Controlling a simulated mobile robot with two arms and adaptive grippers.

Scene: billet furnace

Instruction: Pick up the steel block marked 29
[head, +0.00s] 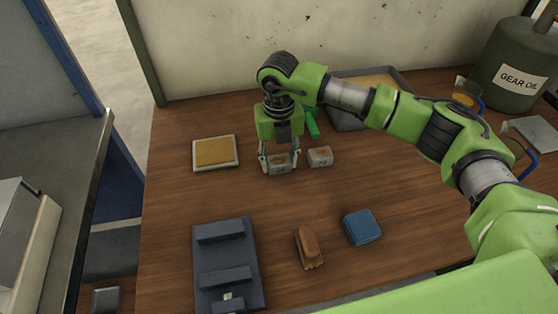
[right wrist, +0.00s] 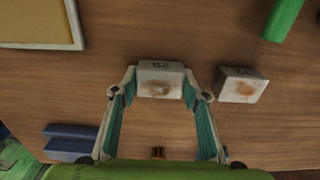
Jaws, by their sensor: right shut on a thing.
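A grey steel block (head: 279,168) with brown rust patches is between the fingers of my right gripper (head: 278,160). In the right wrist view the block (right wrist: 160,83) shows a mark at its far edge that reads as an upside-down 29. The gripper's two fingertips press on its left and right sides, so the gripper is shut on it. Whether the block touches the table or is slightly raised I cannot tell. A second rusty steel block (head: 320,156) sits apart, just right of it; its mark is not clear. My left gripper is out of view.
On the wooden table (head: 180,205) are a tray with a yellow pad (head: 215,152), a blue-grey fixture (head: 228,265), a brown brush-like item (head: 308,248), and a blue box (head: 362,228). A green object (head: 311,123) and a grey tray (head: 348,118) lie behind. A gear oil drum (head: 515,68) stands back right.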

